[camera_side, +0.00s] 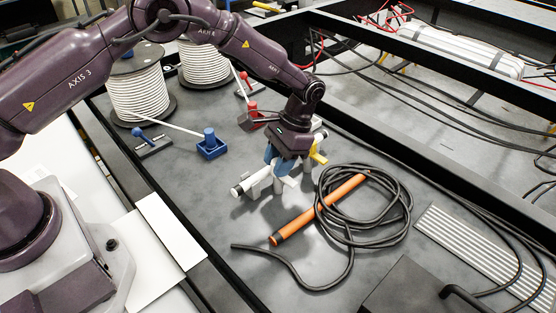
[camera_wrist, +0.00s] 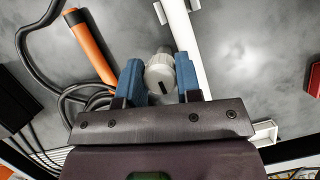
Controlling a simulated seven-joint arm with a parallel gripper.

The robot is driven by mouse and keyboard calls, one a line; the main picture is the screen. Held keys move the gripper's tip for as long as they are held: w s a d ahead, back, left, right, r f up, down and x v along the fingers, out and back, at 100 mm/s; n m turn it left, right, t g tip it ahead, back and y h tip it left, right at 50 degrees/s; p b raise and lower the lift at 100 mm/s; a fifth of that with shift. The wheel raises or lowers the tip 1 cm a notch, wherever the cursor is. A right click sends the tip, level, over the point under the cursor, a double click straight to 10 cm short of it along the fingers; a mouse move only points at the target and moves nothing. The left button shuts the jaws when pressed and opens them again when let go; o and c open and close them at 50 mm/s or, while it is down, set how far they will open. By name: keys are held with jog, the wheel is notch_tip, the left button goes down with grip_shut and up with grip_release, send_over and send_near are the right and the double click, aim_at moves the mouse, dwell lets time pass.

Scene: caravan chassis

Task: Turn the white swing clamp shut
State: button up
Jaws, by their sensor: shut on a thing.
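My gripper (camera_side: 281,167) points down over the white swing clamp (camera_side: 263,187) on the grey chassis floor. In the wrist view its two blue fingers (camera_wrist: 159,75) stand on either side of the clamp's round white ribbed knob (camera_wrist: 159,70), which has a dark slot mark. They are shut on the knob. The clamp's long white bar (camera_wrist: 188,45) runs beside the right finger, with a white bracket at its far end. In the side view the knob is hidden by my fingers, and the clamp is partly covered by my gripper.
A coiled black cable (camera_side: 396,215) and an orange tube (camera_side: 318,209) lie close to the right. A yellow clamp (camera_side: 319,157) is just behind. A blue clamp (camera_side: 211,147) and a red clamp (camera_side: 251,117) stand farther back. White cable reels (camera_side: 139,93) are at the back left.

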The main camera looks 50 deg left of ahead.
jog(key=shift+r, duration=0.1)
jog(key=o, duration=0.9)
jog(key=shift+o, duration=0.2)
jog(key=v, duration=1.3)
